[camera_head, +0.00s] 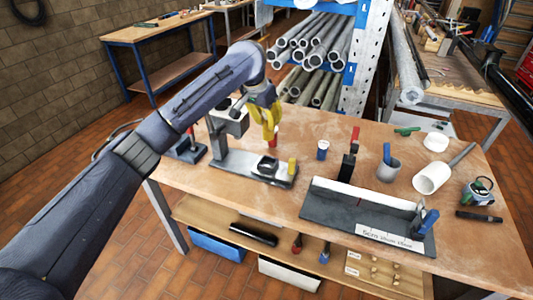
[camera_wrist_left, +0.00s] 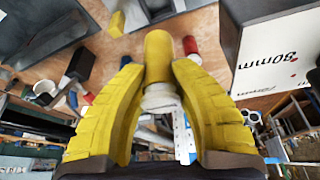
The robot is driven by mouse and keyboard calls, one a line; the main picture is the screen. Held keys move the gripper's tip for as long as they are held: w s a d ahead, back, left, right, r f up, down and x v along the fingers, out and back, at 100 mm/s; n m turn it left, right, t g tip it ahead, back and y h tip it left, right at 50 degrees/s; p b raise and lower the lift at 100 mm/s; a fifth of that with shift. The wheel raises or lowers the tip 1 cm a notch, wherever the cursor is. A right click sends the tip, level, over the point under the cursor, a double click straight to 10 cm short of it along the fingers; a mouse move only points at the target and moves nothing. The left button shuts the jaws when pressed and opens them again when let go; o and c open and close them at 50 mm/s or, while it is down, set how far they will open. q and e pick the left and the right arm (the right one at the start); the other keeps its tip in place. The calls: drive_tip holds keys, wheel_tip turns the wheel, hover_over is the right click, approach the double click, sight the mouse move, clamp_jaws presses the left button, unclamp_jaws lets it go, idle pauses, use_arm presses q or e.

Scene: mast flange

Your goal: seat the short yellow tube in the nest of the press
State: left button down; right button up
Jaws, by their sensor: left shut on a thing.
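My left gripper (camera_head: 268,122) is above the back of the press's grey base plate. In the left wrist view its yellow fingers (camera_wrist_left: 158,80) are shut on a yellow tube (camera_wrist_left: 158,55), which sticks out past the fingertips. A pale round piece shows between the fingers; I cannot tell what it is. In the head view the held tube cannot be told from the yellow fingers. The press (camera_head: 232,120) has a dark ring-shaped nest (camera_head: 268,166) on its plate. Another yellow piece (camera_head: 292,167) stands at the plate's right end. My right gripper is not in view.
A red piece (camera_head: 272,143) shows just below the left fingers. A blue-and-white piece (camera_head: 322,150) stands right of the press. The front left tabletop is clear.

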use_arm(q)
wheel_tip(320, 180, down, 13)
idle(0.7)
drive_tip(key=shift+f, duration=0.15)
drive_tip(key=c, duration=1.1)
unclamp_jaws()
drive_tip(key=shift+c, duration=0.2)
drive_tip(key=shift+a+r, duration=0.15)
drive_tip(key=shift+r, duration=0.4)
drive_tip(key=v, duration=1.1)
drive_tip(key=shift+s+r, duration=0.1)
